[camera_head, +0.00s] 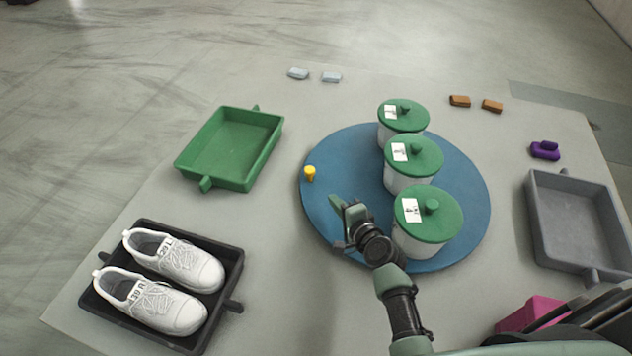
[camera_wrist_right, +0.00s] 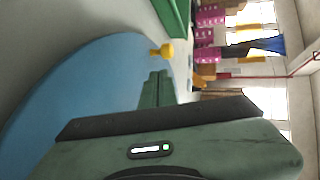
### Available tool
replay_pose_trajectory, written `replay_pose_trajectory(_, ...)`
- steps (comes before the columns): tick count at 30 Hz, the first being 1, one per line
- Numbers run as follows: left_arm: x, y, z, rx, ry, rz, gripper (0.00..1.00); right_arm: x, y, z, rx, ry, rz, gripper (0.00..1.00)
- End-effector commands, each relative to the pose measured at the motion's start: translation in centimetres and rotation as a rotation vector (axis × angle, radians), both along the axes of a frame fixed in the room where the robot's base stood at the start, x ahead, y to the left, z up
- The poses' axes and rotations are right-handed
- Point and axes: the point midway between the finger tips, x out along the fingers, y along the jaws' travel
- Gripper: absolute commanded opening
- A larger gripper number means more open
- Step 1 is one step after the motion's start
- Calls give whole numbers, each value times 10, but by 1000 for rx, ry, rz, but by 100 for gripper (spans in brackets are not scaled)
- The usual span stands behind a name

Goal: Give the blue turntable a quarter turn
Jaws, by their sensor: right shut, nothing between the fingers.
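The round blue turntable (camera_head: 350,150) lies on the table, with a row of three white pots with green lids (camera_head: 427,214) on its middle and right side. A small yellow peg (camera_head: 309,173) stands near the turntable's left rim. My right gripper (camera_head: 336,203) is over the left front part of the turntable, left of the nearest pot, shut and empty. In the right wrist view the shut fingers (camera_wrist_right: 157,88) point towards the yellow peg (camera_wrist_right: 162,50), with a gap between, above the blue surface (camera_wrist_right: 75,95). My left gripper is not in view.
A green tray (camera_head: 182,160) stands left of the turntable. A black tray (camera_head: 237,270) with white shoes is at the front left. A grey tray (camera_head: 545,250) is at the right. Small light blue, orange and purple blocks (camera_head: 545,150) lie along the back and right.

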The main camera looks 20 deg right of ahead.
Motion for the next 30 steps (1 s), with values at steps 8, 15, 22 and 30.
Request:
replay_pose_trajectory(8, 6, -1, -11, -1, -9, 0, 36, 57, 8, -21, 0, 0, 2, 0)
replay_pose_trajectory(15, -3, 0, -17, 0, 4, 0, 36, 98, 15, -28, -1, 0, 3, 0)
replay_pose_trajectory(22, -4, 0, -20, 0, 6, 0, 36, 115, 17, -30, 1, 2, 3, 0)
replay_pose_trajectory(30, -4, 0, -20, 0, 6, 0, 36, 116, 17, -30, 0, 2, 3, 0)
